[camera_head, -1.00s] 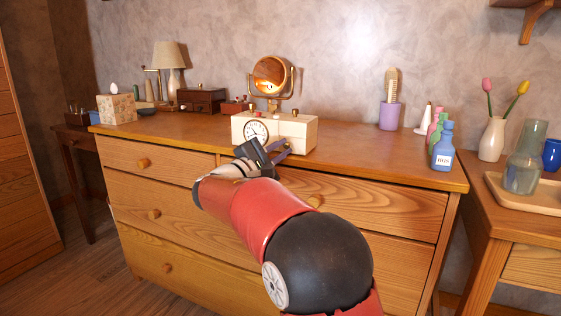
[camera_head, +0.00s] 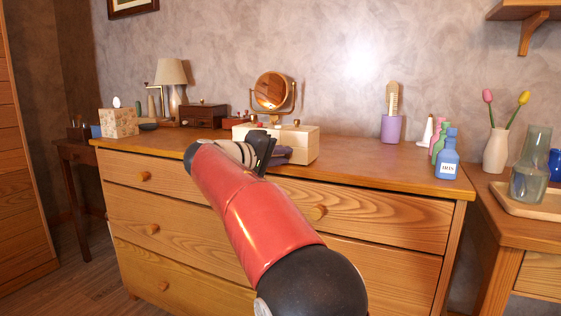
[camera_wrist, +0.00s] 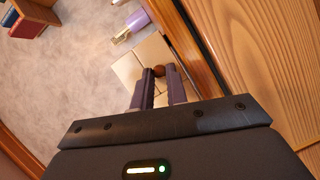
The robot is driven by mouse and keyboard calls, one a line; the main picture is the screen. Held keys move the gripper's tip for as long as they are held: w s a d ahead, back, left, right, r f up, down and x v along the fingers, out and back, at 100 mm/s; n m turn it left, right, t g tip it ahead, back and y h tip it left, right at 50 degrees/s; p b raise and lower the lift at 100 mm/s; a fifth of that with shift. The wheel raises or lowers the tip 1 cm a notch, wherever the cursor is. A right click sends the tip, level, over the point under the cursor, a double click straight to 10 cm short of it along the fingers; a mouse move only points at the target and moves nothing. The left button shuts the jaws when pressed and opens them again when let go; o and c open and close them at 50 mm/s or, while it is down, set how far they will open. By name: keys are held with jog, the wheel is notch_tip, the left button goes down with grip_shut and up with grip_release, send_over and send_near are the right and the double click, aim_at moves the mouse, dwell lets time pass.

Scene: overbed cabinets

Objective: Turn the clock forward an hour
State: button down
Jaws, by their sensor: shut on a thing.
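The clock (camera_head: 303,144) is a cream box standing near the front edge of the wooden dresser, with small knobs on top. In the head view my gripper (camera_head: 285,154) is at its front, and my arm and wrist hide the dial. In the wrist view the clock (camera_wrist: 152,55) shows beyond my fingers. There my gripper (camera_wrist: 160,75) is shut on a small brown knob (camera_wrist: 158,70) on the clock's face. The clock hands are not visible in either current view.
A round mirror (camera_head: 272,91) stands behind the clock. A tissue box (camera_head: 118,122), a lamp (camera_head: 171,72) and a wooden box (camera_head: 203,115) are to the left. A purple cup (camera_head: 391,129) and several bottles, including a blue one (camera_head: 447,164), are to the right. The dresser top (camera_head: 350,160) right of the clock is clear.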

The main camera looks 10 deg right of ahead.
jog(key=m+y+b, duration=0.1)
jog(key=m, duration=0.1)
jog(key=m+y+b, duration=0.1)
jog(key=m, duration=0.1)
jog(key=shift+s+d+r+m+y, duration=0.1)
jog(key=shift+d+m+y, duration=0.05)
jog(key=shift+m+y, duration=0.2)
dwell(0.4)
jog(key=c, duration=1.4)
grip_release()
jog(key=shift+r, duration=0.1)
jog(key=v, duration=0.8)
jog(key=shift+d, duration=0.1)
